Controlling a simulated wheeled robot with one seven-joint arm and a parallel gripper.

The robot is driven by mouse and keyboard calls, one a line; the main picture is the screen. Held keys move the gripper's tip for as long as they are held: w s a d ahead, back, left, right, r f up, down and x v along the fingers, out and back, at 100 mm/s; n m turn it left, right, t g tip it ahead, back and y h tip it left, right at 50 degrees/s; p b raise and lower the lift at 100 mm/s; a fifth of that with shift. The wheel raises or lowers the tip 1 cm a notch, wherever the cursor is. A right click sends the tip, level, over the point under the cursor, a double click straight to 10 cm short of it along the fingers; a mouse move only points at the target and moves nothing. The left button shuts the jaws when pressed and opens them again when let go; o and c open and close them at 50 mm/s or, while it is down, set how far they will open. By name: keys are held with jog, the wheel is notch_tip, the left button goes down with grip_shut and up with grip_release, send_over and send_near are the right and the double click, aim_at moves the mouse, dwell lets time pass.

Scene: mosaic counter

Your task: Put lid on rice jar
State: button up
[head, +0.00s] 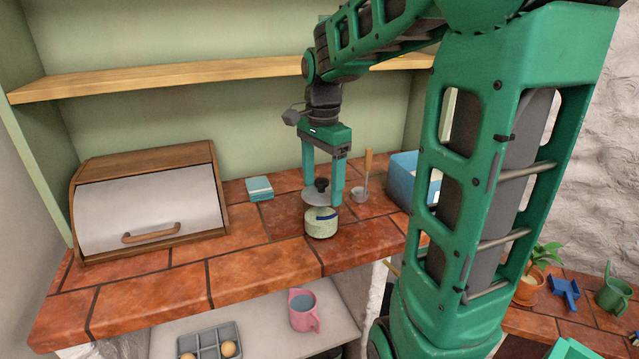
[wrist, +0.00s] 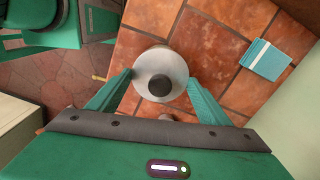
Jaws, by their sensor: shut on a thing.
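My gripper (head: 322,194) is shut on a grey round lid (head: 315,198) with a black knob on top. In the wrist view the lid (wrist: 149,72) sits between the two fingertips (wrist: 160,80), which are at its opposite sides. The rice jar (head: 321,228), short, pale green and speckled with a dark blue mark, stands upright on the tiled counter right below the lid. The lid is over the jar's mouth; whether it touches the rim I cannot tell. In the wrist view the lid hides most of the jar.
A wooden bread box (head: 150,205) stands at left. A teal box (head: 259,188) lies behind the jar, also in the wrist view (wrist: 265,59). A small grey pot with a wooden-handled tool (head: 360,193) and a blue bin (head: 402,180) are at right. The counter's front left is clear.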

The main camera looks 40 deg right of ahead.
dwell(0.3)
jog(key=o, duration=1.3)
jog(key=shift+r, duration=3.5)
